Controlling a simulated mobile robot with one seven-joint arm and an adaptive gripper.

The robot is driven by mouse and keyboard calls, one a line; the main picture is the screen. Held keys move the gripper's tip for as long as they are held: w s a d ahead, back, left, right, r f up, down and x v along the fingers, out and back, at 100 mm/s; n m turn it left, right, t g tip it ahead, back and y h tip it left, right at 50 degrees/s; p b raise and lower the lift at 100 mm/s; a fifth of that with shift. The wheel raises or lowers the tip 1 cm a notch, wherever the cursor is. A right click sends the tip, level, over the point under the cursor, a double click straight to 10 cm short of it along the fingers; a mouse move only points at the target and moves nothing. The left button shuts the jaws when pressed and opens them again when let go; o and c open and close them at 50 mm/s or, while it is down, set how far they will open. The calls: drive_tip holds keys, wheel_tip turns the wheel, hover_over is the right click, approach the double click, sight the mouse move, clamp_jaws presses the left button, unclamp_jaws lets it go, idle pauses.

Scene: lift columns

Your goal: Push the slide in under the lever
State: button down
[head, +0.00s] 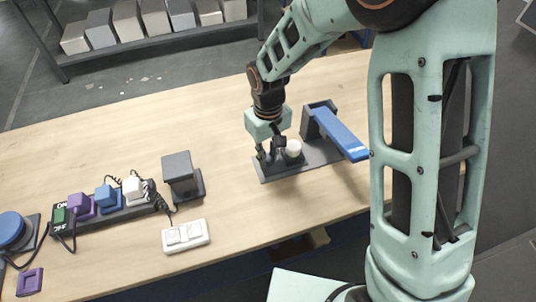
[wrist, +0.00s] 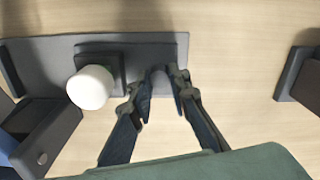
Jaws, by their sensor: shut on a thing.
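The lever fixture has a flat grey base (head: 285,170) on the table. Its blue lever (head: 340,132) rests on a dark upright at the right end and reaches towards the front right. A round white knob (head: 294,148) stands between my gripper and the lever; in the wrist view the knob (wrist: 91,87) sits by a dark block (wrist: 97,58), which looks like the slide's body. My gripper (wrist: 165,82) is down at the left part of the base, its fingers closed about a small grey part, seemingly the slide's end. The fingers hide much of it. The knob is apart from the lever.
Left of the fixture stand a dark grey block on a base (head: 180,175) and a white two-switch panel (head: 186,236). Further left are a power strip (head: 105,208) with plugs, a blue round button (head: 12,228) and a purple frame (head: 30,282). Table behind is clear.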

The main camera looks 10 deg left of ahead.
idle(0.3)
drive_tip(key=w+d, duration=0.2)
drive_tip(key=d, duration=0.1)
drive_tip(key=w+d, duration=0.2)
drive_tip(key=d, duration=0.1)
drive_tip(key=w+d, duration=0.1)
drive_tip(key=d, duration=0.2)
drive_tip(key=shift+w+d, duration=0.15)
drive_tip(key=shift+w, duration=0.25)
drive_tip(key=c, duration=1.8)
unclamp_jaws()
drive_tip(key=shift+d, duration=0.15)
drive_tip(key=shift+c, duration=0.2)
wheel_tip(320, 180, up, 12)
drive_tip(key=shift+r, duration=0.1)
